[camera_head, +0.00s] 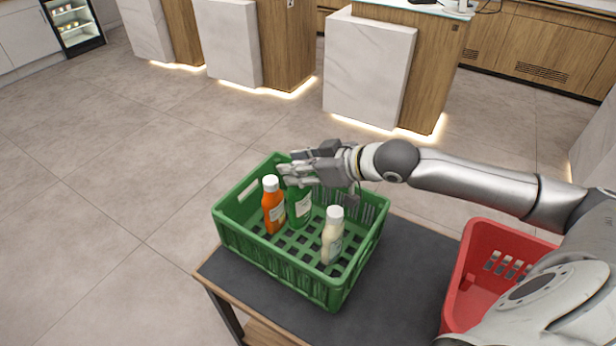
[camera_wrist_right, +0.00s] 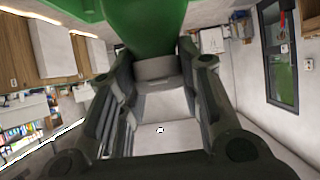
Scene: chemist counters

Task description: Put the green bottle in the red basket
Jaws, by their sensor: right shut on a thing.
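The green bottle (camera_head: 299,208) stands upright in the green crate, between an orange bottle and a cream bottle. My right gripper (camera_head: 298,171) reaches in from the right and is shut on the upper part of the green bottle, hiding its top. In the right wrist view the green bottle (camera_wrist_right: 150,22) fills the top middle, between the fingers of my right gripper (camera_wrist_right: 158,68). The red basket (camera_head: 473,262) is on the right side of the table, partly hidden by my right arm; the visible part of its inside looks empty. My left gripper is not in view.
The green crate (camera_head: 262,254) stands on the dark table (camera_head: 405,262), left of the red basket. It also holds the orange bottle (camera_head: 272,212) and the cream bottle (camera_head: 332,240), close to the green bottle. Bare tabletop lies between crate and basket. Counters stand farther back.

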